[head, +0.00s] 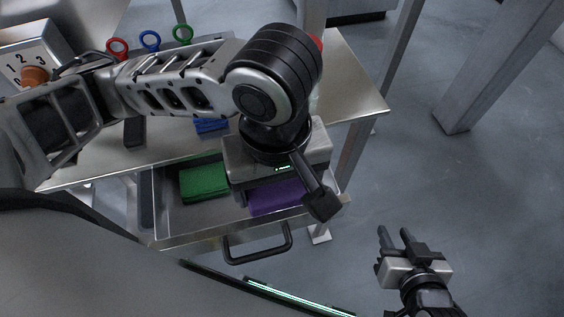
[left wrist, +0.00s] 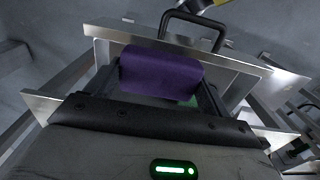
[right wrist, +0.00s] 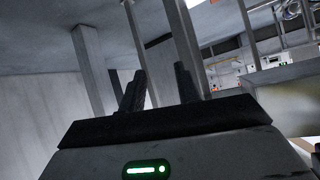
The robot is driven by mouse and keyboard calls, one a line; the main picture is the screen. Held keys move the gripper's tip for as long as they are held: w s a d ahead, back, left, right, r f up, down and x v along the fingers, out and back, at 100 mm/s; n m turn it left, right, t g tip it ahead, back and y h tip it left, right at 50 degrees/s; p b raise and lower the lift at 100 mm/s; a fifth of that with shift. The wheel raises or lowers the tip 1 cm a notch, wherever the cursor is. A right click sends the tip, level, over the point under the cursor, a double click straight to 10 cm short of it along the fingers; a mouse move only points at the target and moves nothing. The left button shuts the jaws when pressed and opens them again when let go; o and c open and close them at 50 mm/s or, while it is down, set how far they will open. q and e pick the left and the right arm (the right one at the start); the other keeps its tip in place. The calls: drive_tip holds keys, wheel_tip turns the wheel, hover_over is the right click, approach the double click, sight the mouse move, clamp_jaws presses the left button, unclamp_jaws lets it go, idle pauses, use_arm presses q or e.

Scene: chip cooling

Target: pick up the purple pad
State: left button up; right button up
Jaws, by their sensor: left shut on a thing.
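The purple pad (head: 280,197) is at the right side of the open drawer in the head view, partly hidden under my left gripper (head: 278,168). In the left wrist view the purple pad (left wrist: 160,73) sits between the fingers, and the left gripper is shut on it. The pad looks to be still within the drawer walls; whether it is lifted off the drawer floor I cannot tell. My right gripper (head: 396,238) is open and empty, out over the floor to the right. Its separated fingers (right wrist: 158,85) show in the right wrist view.
A green pad (head: 204,182) lies in the metal drawer (head: 190,234) to the left of the purple one. The drawer has a black handle (head: 258,244). Above it, the metal table (head: 355,92) holds a blue object (head: 211,126), coloured rings (head: 150,40) and a dial box (head: 22,62).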

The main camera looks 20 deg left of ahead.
use_arm(q)
drive_tip(key=s+d+r+p, duration=0.1)
drive_tip(key=s+r+p, duration=0.2)
drive_tip(key=s+p, duration=0.4)
drive_tip(key=shift+s+d+r+p, duration=0.15)
drive_tip(key=shift+s+d+p, duration=0.15)
drive_tip(key=shift+p, duration=0.25)
use_arm(e)
drive_tip(key=r, duration=0.1)
drive_tip(key=d+r, duration=0.1)
drive_tip(key=s+r, duration=0.1)
drive_tip(key=shift+d+r+g+h, duration=0.1)
drive_tip(key=shift+d+g+h, duration=0.2)
drive_tip(key=shift+g, duration=0.1)
use_arm(q)
drive_tip(key=shift+s, duration=0.1)
